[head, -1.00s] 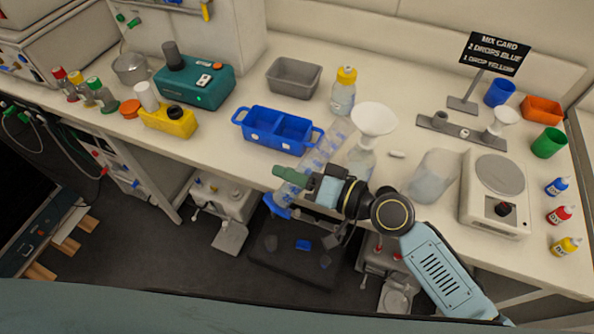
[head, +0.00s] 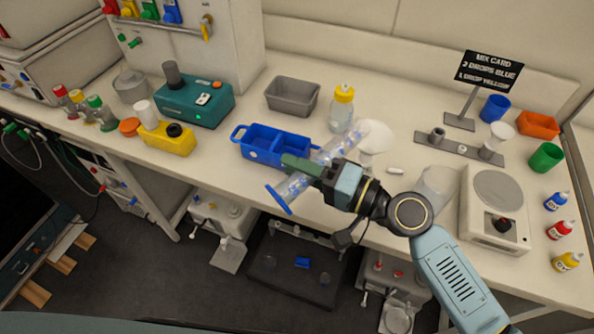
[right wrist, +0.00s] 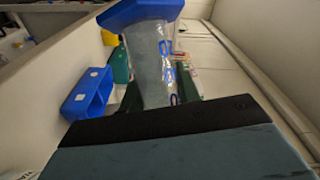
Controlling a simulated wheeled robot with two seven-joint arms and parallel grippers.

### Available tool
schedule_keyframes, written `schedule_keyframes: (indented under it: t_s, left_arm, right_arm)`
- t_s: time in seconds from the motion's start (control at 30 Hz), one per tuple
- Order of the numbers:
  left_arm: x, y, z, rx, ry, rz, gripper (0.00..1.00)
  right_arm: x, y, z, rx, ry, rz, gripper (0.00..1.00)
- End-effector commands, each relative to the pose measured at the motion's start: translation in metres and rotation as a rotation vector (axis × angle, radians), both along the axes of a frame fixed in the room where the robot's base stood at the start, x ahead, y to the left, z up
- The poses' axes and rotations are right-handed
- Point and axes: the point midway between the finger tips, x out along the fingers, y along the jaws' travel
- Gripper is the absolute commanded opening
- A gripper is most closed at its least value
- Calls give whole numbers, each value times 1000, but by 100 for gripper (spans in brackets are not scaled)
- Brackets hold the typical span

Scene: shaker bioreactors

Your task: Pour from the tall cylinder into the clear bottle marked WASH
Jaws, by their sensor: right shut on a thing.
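The tall clear cylinder (head: 329,152) with blue markings and a blue base is tilted, base to the lower left and mouth to the upper right. My right gripper (head: 312,172) is shut on its body; the right wrist view shows the cylinder (right wrist: 150,62) between its green fingers. The mouth overlaps the white funnel (head: 376,137) in the head view; I cannot tell whether they touch. The clear bottle under the funnel is mostly hidden by my gripper and the cylinder. No WASH mark is readable, and no stream of liquid can be made out. My left gripper is out of view.
A yellow-capped bottle (head: 342,108) stands behind the cylinder. A blue two-part bin (head: 240,133) is at its left and a grey tray (head: 292,96) behind. A clear beaker (head: 436,187) and a white balance (head: 495,205) stand to the right. The table's front edge runs below my gripper.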

Motion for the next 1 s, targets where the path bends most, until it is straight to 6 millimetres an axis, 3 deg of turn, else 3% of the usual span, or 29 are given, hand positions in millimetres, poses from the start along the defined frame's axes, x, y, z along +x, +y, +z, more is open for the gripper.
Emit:
schedule_keyframes:
  t_s: [1.0]
  left_arm:
    - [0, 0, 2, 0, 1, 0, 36]
  right_arm:
    - [2, -4, 20, 112, 110, -7, 6]
